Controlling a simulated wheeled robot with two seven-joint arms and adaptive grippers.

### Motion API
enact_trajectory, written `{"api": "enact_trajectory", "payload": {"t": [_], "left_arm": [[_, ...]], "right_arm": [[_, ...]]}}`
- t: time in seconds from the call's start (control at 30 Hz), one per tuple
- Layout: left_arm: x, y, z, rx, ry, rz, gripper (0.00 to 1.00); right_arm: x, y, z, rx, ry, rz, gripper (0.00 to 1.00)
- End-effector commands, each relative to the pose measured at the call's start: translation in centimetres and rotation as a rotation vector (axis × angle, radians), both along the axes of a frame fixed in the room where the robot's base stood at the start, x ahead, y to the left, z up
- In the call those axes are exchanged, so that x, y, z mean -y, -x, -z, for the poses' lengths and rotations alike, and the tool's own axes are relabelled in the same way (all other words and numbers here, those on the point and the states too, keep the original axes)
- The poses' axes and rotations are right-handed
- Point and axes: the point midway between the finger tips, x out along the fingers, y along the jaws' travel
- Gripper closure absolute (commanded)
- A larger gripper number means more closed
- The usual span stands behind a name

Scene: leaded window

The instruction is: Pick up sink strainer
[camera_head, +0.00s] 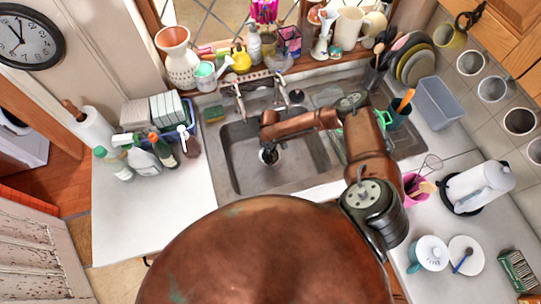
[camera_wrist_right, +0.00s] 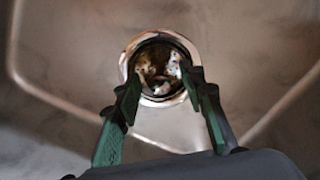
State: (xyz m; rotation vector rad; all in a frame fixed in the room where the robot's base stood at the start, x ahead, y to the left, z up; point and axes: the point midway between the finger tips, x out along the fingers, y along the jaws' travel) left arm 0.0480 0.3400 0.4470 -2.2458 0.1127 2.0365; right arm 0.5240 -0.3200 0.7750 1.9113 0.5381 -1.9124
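In the right wrist view a round metal sink strainer (camera_wrist_right: 160,68) sits in the sink floor. It has a shiny rim and a dark, stained inside with pale bits. My right gripper (camera_wrist_right: 163,82) is open, with one green-black finger on each side of the strainer's near part. The view does not settle whether the fingertips touch the rim. In the head view my right gripper (camera_head: 268,156) points down into the left basin of the sink (camera_head: 235,165) and hides most of the strainer. My left gripper is not in view.
The faucet (camera_head: 240,95) stands behind the basin, close to my right arm. Bottles (camera_head: 140,160) and a dish rack stand on the left counter. A pink cup with utensils (camera_head: 415,190) and a white kettle (camera_head: 480,185) stand at right. The basin floor around the strainer is clear.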

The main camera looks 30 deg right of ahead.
Motion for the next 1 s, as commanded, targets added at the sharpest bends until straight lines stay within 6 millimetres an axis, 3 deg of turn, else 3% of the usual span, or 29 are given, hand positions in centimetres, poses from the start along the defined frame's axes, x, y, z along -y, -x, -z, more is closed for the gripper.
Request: {"api": "enact_trajectory", "payload": {"t": [0.13,0.67,1.0], "left_arm": [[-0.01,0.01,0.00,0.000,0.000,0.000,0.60],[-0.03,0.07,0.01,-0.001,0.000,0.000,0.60],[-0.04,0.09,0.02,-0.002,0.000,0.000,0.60]], "right_arm": [[0.02,0.01,-0.02,0.000,0.000,0.000,0.64],[0.05,0.02,-0.05,0.000,0.000,-0.001,1.00],[0.04,0.00,-0.08,0.001,0.001,-0.001,1.00]]}}
